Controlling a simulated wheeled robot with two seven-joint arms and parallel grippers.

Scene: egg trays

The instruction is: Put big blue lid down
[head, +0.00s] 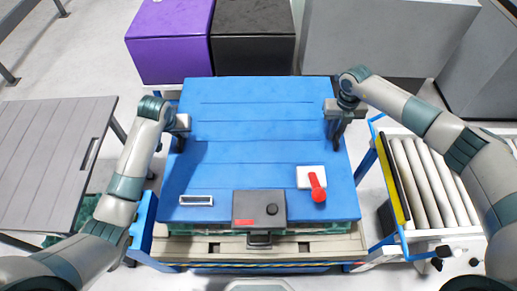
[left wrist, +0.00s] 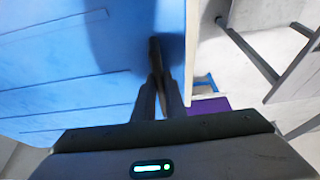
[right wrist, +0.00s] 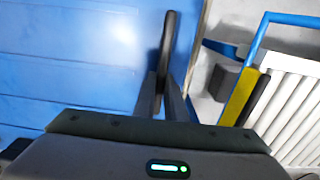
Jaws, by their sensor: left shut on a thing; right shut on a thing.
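The big blue lid (head: 262,130) lies flat across the middle of the head view, over a pale machine base (head: 200,248). It has grooves across it, a dark box, a red handle and a white-framed slot near its front edge. My left gripper (head: 180,143) is at the lid's left edge, shut on a dark handle (left wrist: 155,50) there. My right gripper (head: 338,138) is at the right edge, shut on a matching dark handle (right wrist: 168,40). The lid also fills much of the left wrist view (left wrist: 60,70) and the right wrist view (right wrist: 70,50). Whether its underside rests fully on the base is hidden.
A purple box (head: 170,50) and a black box (head: 252,50) stand behind the lid, with large grey boxes (head: 375,40) to their right. A grey slatted table (head: 50,160) is at the left. A roller conveyor (head: 425,180) with a blue and yellow frame is close on the right.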

